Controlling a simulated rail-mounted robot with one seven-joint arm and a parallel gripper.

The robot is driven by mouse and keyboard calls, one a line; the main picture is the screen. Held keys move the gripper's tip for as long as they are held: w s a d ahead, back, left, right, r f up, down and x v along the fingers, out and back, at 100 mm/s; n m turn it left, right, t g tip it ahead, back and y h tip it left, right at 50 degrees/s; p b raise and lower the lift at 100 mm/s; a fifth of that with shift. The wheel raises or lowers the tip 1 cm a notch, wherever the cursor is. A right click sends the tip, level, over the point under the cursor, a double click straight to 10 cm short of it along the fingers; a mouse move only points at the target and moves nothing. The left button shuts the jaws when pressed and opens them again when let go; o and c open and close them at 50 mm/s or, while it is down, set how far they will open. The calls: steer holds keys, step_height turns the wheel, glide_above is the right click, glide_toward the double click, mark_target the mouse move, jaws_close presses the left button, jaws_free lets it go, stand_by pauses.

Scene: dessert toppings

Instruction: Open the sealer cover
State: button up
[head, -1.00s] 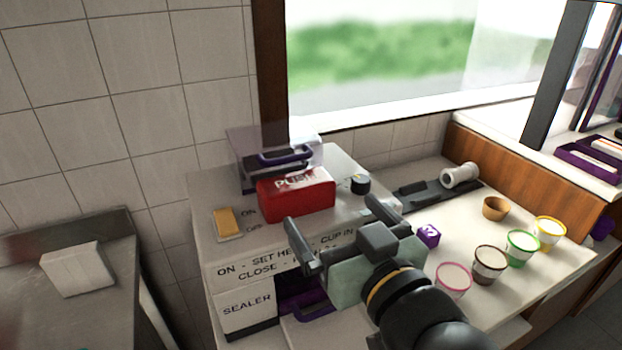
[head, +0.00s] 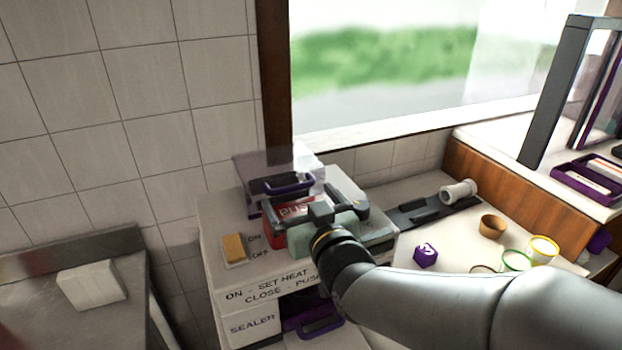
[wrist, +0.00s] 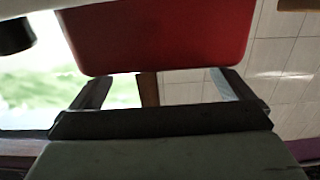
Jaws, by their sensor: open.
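The white sealer (head: 252,326) carries its name on a front label. On its top sits a red block with PUSH lettering (head: 275,238), partly hidden by my gripper. Its red face also fills the upper middle of the wrist view (wrist: 160,38). My gripper (head: 312,198) is over the red block in the head view. Its two fingers are spread and nothing shows between them. In the wrist view my gripper (wrist: 160,88) has its fingers reaching up to the block's lower edge; I cannot tell whether they touch it.
A clear-sided box with a purple handle (head: 290,188) stands behind the red block. A yellow switch (head: 234,248) is at its left. A tiled wall (head: 150,120) closes the left.

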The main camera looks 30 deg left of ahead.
mark_target(294, 189)
steer(key=shift+x, duration=1.55)
steer(key=shift+c, duration=0.3)
steer(key=c, duration=1)
steer(key=shift+r+p, duration=0.15)
steer(key=shift+p, duration=0.15)
